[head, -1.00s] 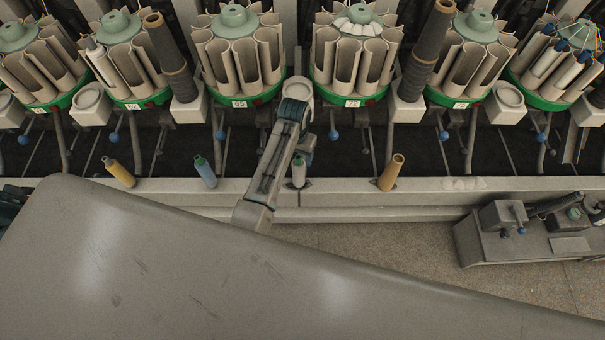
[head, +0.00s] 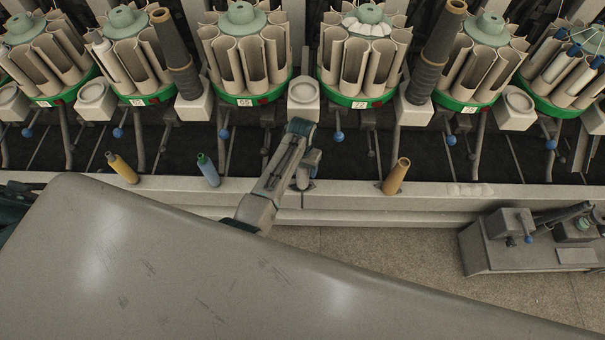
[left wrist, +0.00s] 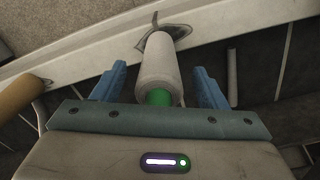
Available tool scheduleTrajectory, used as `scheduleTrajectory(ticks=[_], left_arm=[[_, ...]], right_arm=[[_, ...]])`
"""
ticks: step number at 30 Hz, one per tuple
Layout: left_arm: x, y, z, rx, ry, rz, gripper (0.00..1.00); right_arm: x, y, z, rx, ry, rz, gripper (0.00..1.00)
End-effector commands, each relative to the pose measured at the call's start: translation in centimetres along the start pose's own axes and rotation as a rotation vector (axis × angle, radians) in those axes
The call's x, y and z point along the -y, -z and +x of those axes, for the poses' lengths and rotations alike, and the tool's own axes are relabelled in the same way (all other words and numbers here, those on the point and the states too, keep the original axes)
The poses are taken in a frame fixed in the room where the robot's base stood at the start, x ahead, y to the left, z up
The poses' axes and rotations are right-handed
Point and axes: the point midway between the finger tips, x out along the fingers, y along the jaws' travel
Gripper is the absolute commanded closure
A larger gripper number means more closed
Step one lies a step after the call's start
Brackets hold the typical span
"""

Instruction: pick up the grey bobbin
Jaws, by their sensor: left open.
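The grey bobbin (left wrist: 158,66) has a pale body and a green end. In the left wrist view it lies between the two blue fingers of my left gripper, with a gap on each side. Its far end is by a dark opening in the pale rail. In the head view my left gripper (head: 308,162) is over the bobbin's spot at the rail and hides most or all of it. The left gripper is open. My right gripper is not in view.
Along the rail (head: 350,200) stand a yellow bobbin (head: 122,168), a blue bobbin (head: 208,170) and a brown bobbin (head: 396,176). Behind are round magazines with green bases (head: 249,99) and tall dark cones (head: 437,52). A grey machine unit (head: 490,250) is at right.

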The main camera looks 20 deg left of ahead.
Motion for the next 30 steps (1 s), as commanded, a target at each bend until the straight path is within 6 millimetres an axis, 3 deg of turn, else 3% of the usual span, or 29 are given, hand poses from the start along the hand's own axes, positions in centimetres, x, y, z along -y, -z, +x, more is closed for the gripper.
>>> scheduleTrajectory(ticks=[7,12,14,23,30], left_arm=[[0.0,0.0,0.1,-0.001,0.0,0.0,0.33],[0.0,0.0,0.1,0.0,0.0,0.0,0.67],[0.0,0.0,0.1,0.0,0.0,0.0,0.75],[0.0,0.0,0.0,-0.001,0.0,0.0,0.75],[-0.1,0.1,-1.8,-0.003,0.0,0.001,0.75]], right_arm=[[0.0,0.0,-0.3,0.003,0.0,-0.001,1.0],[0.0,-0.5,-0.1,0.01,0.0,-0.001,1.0],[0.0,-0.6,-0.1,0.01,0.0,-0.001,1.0],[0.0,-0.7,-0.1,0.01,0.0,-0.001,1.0],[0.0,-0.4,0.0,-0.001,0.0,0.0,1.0]])
